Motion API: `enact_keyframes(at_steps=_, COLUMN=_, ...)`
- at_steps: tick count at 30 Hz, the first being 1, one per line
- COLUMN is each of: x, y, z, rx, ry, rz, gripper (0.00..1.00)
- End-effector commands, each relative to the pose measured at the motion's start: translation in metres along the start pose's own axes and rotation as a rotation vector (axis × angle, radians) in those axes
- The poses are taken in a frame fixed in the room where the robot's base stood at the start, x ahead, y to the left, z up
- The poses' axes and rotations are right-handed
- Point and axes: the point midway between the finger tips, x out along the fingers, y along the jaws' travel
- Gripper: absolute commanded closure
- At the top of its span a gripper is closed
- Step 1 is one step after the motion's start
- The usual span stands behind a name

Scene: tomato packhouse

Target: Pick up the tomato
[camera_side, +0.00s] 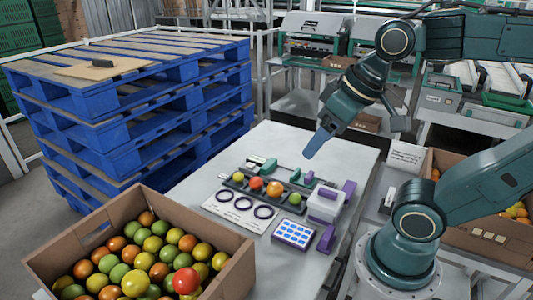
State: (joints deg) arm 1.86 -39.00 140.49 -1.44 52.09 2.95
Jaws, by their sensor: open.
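Several tomatoes sit in a row in a dark holder (247,187) on the grey table: a yellow one (238,177), an orange-red one (256,184), an orange one (274,189) and a green one (295,198). More tomatoes, red (186,281), yellow, orange and green, fill a cardboard box at the front left. Which tomato is meant cannot be told. My gripper (314,148) is open and hangs above the far part of the table, behind the row and apart from it. Its jaws look small and blue-grey, with nothing seen between them.
The cardboard box (40,264) stands front left. Blue pallets (130,155) are stacked at left. The table's far left part is clear.

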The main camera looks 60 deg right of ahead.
Motion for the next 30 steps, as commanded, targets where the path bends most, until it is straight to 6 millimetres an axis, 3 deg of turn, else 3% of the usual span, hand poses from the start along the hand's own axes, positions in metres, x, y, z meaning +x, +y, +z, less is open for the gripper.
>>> enact_keyframes(at_steps=14, x=0.027, y=0.02, z=-0.074, rx=0.301, ry=-0.15, rz=0.006, gripper=0.36)
enact_keyframes(at_steps=30, x=0.096, y=0.08, z=-0.14, rx=0.67, ry=-0.323, rz=0.021, gripper=0.36)
